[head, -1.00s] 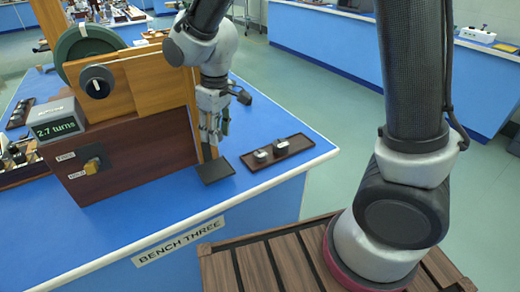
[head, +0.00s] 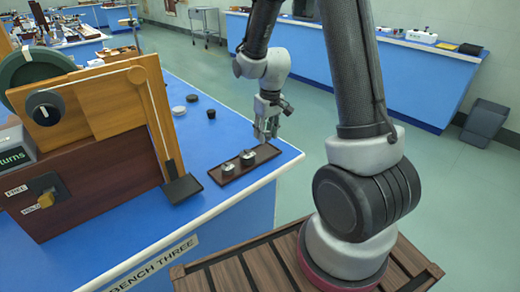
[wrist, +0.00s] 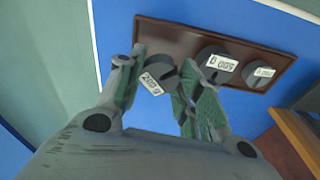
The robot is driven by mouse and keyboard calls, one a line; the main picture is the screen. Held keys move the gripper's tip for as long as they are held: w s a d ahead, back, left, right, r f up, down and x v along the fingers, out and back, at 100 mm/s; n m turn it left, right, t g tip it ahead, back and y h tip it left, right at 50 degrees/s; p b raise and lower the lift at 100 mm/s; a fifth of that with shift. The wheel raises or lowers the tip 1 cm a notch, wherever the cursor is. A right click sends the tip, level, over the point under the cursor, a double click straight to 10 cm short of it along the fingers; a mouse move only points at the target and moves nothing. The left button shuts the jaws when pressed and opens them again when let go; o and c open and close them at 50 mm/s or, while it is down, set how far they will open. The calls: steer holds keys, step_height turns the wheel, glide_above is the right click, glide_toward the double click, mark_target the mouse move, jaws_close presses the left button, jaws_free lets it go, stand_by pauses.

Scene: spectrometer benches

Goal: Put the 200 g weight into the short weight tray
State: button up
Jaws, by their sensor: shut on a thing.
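My gripper (head: 267,128) is shut on the 200 g weight (wrist: 157,74), a dark round piece with a white "200 g" label, seen between the fingertips in the wrist view. My gripper (wrist: 158,88) is over or beside the empty end of a short brown tray (wrist: 172,36). The tray also shows in the head view (head: 268,152), near the bench corner. It holds two weights, one labelled 500 g (wrist: 220,66) and another (wrist: 261,75) with a label hard to read. I cannot tell whether the held weight touches the tray. It is not clear in the head view.
A wooden apparatus (head: 85,150) with a dial stands left of the tray, with a small black pan (head: 181,188) at its strip's foot. Small dark round pieces (head: 178,110) lie behind on the blue bench. The bench edge runs close to the tray.

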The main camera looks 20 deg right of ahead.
mark_target(265, 152)
steer(key=shift+f, duration=2.65)
steer(key=o, duration=0.9)
steer(key=shift+f, duration=0.1)
steer(key=shift+c, duration=0.2)
steer(key=r, duration=0.4)
steer(key=s+r, duration=0.1)
steer(key=r, duration=0.7)
steer(key=shift+s+d+r, duration=0.1)
steer(key=shift+s, duration=0.15)
steer(key=s+d+r+m+t, duration=0.1)
steer(key=s+r, duration=0.7)
steer(key=s, duration=0.3)
steer(key=s+d+r+m+t, duration=0.1)
steer(key=s+r, duration=0.7)
steer(key=s, duration=0.3)
steer(key=shift+s+t, duration=0.4)
